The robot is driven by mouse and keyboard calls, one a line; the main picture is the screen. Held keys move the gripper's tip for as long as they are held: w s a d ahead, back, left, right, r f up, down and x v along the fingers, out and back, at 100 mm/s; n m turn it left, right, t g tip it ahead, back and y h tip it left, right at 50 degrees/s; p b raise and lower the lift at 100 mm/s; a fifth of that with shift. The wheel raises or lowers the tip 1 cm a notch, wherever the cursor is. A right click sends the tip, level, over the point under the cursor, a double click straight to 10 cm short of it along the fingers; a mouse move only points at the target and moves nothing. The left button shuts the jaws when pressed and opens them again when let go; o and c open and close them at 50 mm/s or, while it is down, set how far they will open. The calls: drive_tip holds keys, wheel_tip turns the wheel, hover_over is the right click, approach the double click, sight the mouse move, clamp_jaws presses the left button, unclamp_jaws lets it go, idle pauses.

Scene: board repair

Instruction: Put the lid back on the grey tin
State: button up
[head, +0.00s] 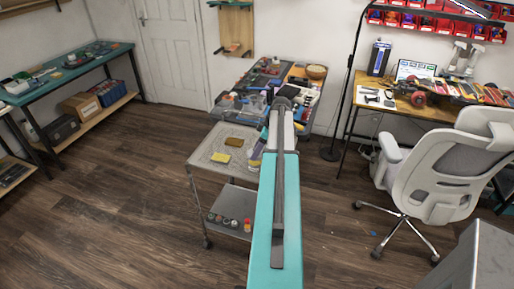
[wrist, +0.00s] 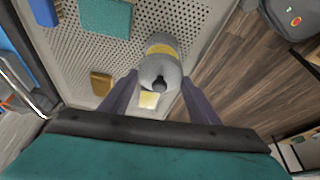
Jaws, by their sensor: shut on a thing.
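My gripper (wrist: 160,100) shows in the wrist view as two dark purple fingers, one on each side of a rounded grey bottle (wrist: 161,67). The bottle has a yellow band and a small dark nub facing the camera, and the fingers are shut on it. Behind it is the pale perforated top of a cart. I cannot tell whether the bottle touches the cart top.
The cart (head: 208,172) carries a yellow block (head: 221,157) and a brown block (head: 233,141). Several small round containers (head: 230,221) stand on its lower shelf. A teal block (wrist: 105,17) lies near the bottle. A cluttered bench is behind, an office chair (head: 440,180) at right.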

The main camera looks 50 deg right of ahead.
drive_tip(key=shift+f+b, duration=0.75)
drive_tip(key=shift+f, duration=0.65)
drive_tip(key=shift+f+b, duration=0.2)
drive_tip(key=shift+b, duration=0.45)
idle(2.0)
idle(0.5)
drive_tip(key=o, duration=1.6)
drive_tip(key=shift+c, duration=0.2)
drive_tip(key=shift+r, duration=0.15)
drive_tip(key=shift+r+p, duration=1.4)
drive_tip(key=shift+r, duration=1.95)
